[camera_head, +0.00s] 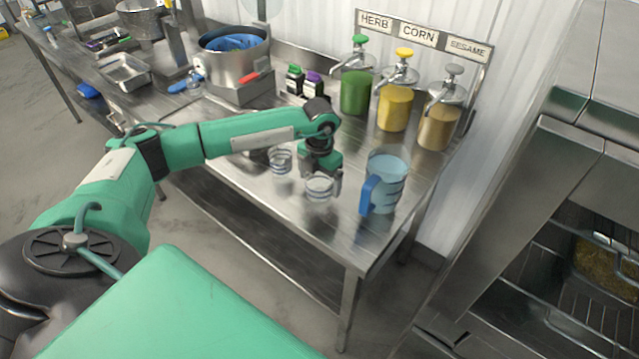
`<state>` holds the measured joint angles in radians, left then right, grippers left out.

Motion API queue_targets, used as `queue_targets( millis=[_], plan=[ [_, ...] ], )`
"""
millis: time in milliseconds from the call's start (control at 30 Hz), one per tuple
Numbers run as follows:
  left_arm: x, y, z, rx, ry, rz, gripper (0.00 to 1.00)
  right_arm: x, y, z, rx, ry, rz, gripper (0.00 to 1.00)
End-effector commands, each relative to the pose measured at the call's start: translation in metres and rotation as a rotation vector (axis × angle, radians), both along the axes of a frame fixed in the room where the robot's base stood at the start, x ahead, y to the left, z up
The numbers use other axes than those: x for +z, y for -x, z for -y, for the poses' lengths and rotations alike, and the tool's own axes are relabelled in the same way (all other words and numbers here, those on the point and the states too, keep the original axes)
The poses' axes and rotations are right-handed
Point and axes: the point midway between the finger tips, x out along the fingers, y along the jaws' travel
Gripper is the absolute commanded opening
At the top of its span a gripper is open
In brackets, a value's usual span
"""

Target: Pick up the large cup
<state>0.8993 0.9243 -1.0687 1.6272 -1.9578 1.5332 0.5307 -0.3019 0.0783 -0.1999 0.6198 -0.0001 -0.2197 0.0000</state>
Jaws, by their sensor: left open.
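My left gripper (321,180) points down over the steel table (335,235). It is open. A clear cup (319,190) stands between or just in front of its fingers; I cannot tell whether they touch it. A second clear cup (280,161) stands just to the left. A larger clear blue-tinted jug (387,180) with a blue handle stands to the right, apart from the gripper. My right gripper is not in view.
Herb (355,92), corn (395,107) and sesame (438,125) dispensers stand at the back. Two small dark bottles (295,80) and a steel pot (233,60) with a blue liner stand further left. The table's front edge is clear.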

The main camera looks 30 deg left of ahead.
Motion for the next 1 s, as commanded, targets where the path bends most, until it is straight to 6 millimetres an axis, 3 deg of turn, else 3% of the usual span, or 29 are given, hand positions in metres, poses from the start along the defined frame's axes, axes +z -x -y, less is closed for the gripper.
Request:
queue_targets(
  millis=[33, 200, 267, 733, 867, 1000],
  plan=[
    [0.0, 0.0, 0.0, 0.0, 0.0, 0.0, 0.85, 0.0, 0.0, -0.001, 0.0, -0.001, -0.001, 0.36],
    [0.0, 0.0, 0.0, 0.0, 0.0, 0.0, 0.52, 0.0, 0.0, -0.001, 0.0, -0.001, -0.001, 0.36],
    [0.0, 0.0, 0.0, 0.0, 0.0, 0.0, 0.43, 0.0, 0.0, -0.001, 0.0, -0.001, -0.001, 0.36],
    [0.008, -0.001, 0.0, 0.001, -0.001, 0.002, 0.43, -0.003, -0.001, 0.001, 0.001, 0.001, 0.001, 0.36],
    [0.023, -0.001, 0.0, 0.001, -0.001, 0.003, 0.43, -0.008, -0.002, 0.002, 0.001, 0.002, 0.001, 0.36],
    [0.053, -0.001, 0.0, 0.0, -0.001, 0.006, 0.43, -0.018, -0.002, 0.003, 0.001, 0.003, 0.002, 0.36]
  ],
)
